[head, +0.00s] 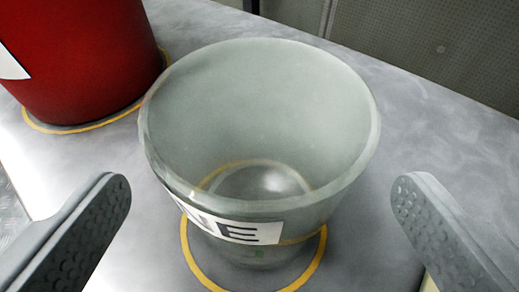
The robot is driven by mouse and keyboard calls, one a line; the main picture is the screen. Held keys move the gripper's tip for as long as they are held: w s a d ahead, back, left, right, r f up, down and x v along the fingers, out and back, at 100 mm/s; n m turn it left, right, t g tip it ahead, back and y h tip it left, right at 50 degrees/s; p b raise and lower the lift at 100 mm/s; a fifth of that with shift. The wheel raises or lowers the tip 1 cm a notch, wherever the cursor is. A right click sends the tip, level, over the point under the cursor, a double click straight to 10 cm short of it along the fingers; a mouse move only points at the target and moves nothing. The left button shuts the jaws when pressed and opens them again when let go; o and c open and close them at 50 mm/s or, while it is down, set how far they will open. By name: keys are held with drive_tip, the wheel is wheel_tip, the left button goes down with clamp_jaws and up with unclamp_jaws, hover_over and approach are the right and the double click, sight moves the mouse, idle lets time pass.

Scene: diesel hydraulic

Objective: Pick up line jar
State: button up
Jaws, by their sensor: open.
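The line jar (262,110) is a clear, pale-green glass vessel with an open top, in the middle of the head view. It stands upright on a grey metal table inside a yellow ring. A white label (240,232) on its near side shows the letters "NE", with the rest of the word not readable. The jar looks empty. My gripper (262,198) is open, with one dark textured finger at the lower left and one at the lower right. The jar's lower part lies between the fingers, with a gap on each side.
A red container (80,60) with a white label stands at the upper left inside its own yellow ring, close to the jar. The grey table (440,130) is clear to the right. A perforated dark panel (430,45) lies beyond the table's far edge.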

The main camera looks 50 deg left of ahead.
sight(259, 123)
drive_tip(key=x, duration=0.5)
drive_tip(key=shift+f, duration=0.1)
drive_tip(key=c, duration=1.2)
drive_tip(key=shift+a, duration=0.1)
